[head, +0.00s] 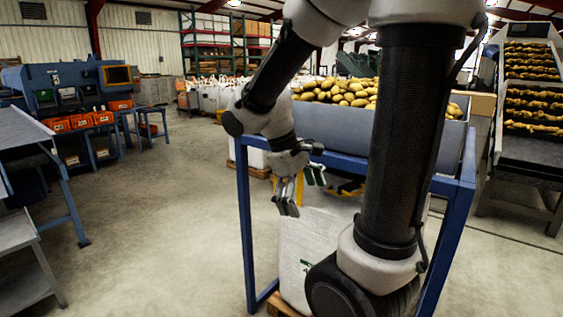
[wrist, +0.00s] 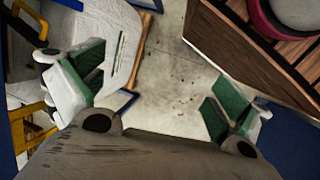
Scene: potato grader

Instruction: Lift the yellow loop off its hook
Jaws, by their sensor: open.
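My gripper (head: 301,190) hangs open beside the blue frame, above the white bulk bag (head: 306,250). More yellow (head: 350,189) shows farther right, partly behind my arm. In the wrist view, yellow parts (wrist: 30,125) lie at the left, outside the fingers. I cannot make out the hook.
The blue frame (head: 245,235) stands around the bag, under a grey hopper (head: 340,134) full of potatoes. A blue machine with orange bins (head: 82,122) and grey tables (head: 18,127) stand at the left. Open concrete floor (head: 160,220) lies between them.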

